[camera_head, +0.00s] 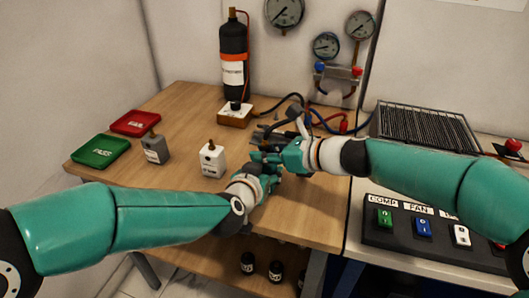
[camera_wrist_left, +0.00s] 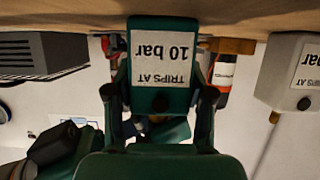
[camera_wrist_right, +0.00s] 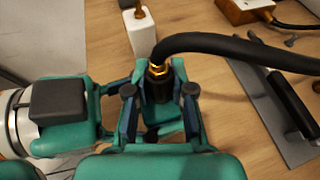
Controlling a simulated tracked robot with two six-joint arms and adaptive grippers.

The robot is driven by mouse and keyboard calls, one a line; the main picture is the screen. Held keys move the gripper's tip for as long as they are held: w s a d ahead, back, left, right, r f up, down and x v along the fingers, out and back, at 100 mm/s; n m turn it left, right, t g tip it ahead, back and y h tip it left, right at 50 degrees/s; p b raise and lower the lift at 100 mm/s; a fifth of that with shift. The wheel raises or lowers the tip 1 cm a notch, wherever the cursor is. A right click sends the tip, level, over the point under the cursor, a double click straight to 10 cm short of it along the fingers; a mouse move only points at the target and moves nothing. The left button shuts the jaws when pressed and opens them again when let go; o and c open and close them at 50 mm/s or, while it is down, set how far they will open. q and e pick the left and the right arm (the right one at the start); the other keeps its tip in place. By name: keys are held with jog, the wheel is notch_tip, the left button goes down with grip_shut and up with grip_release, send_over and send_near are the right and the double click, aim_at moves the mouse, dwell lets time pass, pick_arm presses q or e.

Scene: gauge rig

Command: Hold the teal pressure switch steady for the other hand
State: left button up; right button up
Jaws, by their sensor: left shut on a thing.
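The teal pressure switch (camera_wrist_left: 160,24) sits between the fingers of my left gripper (camera_wrist_left: 160,95), which is shut on it. Its white label reads "TRIPS AT 10 bar" and looks upside down in the left wrist view. In the head view my left gripper (camera_head: 267,168) is above the wooden table, close to my right gripper (camera_head: 266,155); the hands hide the switch there. In the right wrist view my right gripper (camera_wrist_right: 160,92) is closed around the dark collar at the end of a black hose (camera_wrist_right: 215,42) with a brass fitting (camera_wrist_right: 157,68). Whether hose and switch touch is hidden.
A white switch (camera_head: 211,159) and a grey switch (camera_head: 155,148) stand left on the table (camera_head: 185,105). Red (camera_head: 135,123) and green (camera_head: 100,151) trays lie farther left. A black cylinder (camera_head: 233,50) and gauges are behind. A button panel (camera_head: 430,230) is at right.

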aim_at(264, 139)
grip_shut()
jog(key=shift+r, duration=0.4)
jog(key=shift+r, duration=2.3)
pick_arm(q)
jog(key=o, duration=1.5)
jog(key=shift+s, duration=0.1)
